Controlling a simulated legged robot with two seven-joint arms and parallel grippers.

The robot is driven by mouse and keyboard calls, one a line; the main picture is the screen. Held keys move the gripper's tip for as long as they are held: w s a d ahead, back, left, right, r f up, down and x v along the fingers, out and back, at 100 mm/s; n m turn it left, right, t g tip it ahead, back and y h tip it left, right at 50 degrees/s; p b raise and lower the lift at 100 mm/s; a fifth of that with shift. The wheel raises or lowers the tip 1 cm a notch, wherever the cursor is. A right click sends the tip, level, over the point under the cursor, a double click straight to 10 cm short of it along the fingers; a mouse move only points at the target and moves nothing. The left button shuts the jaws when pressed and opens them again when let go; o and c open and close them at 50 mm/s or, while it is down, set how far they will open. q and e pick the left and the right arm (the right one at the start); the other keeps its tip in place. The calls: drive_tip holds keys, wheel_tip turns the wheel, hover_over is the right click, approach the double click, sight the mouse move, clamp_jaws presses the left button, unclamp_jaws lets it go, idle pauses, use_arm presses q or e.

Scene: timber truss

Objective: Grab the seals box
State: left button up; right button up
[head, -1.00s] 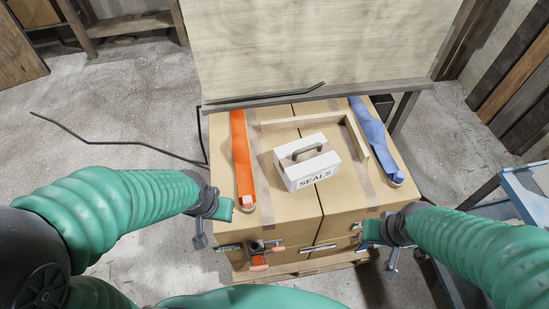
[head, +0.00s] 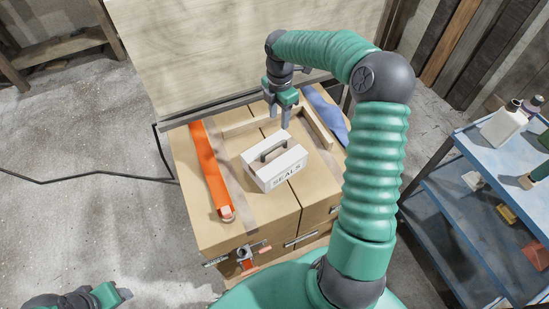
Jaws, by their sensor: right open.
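The white seals box (head: 277,172), lettered SEALS on its front, sits upright on top of the cardboard cartons (head: 266,212). A dark handle (head: 273,150) arches over its lid. My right gripper (head: 278,122) is open and empty, pointing down just behind and above the box, apart from the handle as far as I can tell. My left gripper (head: 122,294) is at the bottom left edge, far from the box; its jaws do not show clearly.
An orange strap (head: 210,168) lies left of the box and a blue strap (head: 327,112) at the back right. A wooden frame (head: 318,128) stands around the box's back and right. A plywood panel (head: 220,45) rises behind. A blue shelf cart (head: 477,165) stands right.

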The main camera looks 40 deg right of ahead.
hover_over(275, 146)
drive_tip(key=f, duration=0.8)
drive_tip(key=shift+s+a+f, duration=0.15)
drive_tip(key=shift+a, duration=0.2)
drive_tip(key=f, duration=0.5)
drive_tip(key=d+f, duration=0.1)
drive_tip(key=f, duration=0.1)
drive_tip(key=shift+w+f+p, duration=0.2)
drive_tip(key=shift+w+p, duration=0.1)
drive_tip(key=shift+a+f, duration=0.15)
drive_tip(key=shift+a, duration=0.2)
drive_tip(key=shift+c, duration=0.3)
drive_tip(key=c, duration=0.5)
use_arm(q)
drive_tip(key=shift+a+r, duration=0.1)
drive_tip(key=shift+a, duration=0.4)
use_arm(e)
drive_tip(key=shift+d, duration=0.1)
clamp_jaws()
